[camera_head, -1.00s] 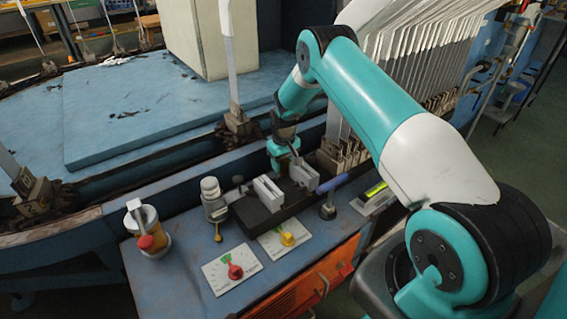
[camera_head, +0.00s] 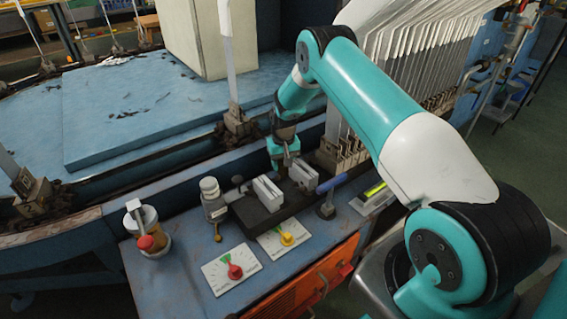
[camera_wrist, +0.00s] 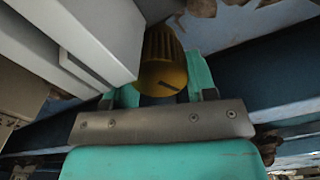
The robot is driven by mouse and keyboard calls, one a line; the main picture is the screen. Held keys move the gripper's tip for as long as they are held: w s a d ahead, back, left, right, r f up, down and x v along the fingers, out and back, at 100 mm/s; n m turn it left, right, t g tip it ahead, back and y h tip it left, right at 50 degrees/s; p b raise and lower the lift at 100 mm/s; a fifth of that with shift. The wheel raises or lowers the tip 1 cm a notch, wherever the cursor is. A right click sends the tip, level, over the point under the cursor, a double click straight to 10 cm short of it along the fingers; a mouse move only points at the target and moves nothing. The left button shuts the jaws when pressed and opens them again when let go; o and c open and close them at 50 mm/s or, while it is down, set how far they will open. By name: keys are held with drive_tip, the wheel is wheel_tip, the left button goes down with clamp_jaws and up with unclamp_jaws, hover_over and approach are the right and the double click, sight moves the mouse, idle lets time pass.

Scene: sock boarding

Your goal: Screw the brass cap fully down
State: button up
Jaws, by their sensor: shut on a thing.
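The brass cap (camera_wrist: 163,60) is a ribbed, dull yellow cylinder with a dark line on its near face, in the upper middle of the wrist view. My gripper (camera_wrist: 165,92) is shut on it, with teal finger parts on both sides. In the head view my gripper (camera_head: 284,160) is low behind the dark block with pale jaws. The cap cannot be made out there. What the cap sits on and its thread are hidden, so I cannot tell how far down it is.
Pale jaws (camera_head: 267,191) stand on a dark block close to my gripper. White boards (camera_head: 420,60) rise behind my arm.

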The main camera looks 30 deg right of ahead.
drive_tip(key=o, duration=0.6)
drive_tip(key=shift+o, duration=0.2)
wheel_tip(320, 180, up, 18)
drive_tip(key=p, duration=0.2)
drive_tip(key=shift+f, duration=0.25)
drive_tip(key=shift+o, duration=0.5)
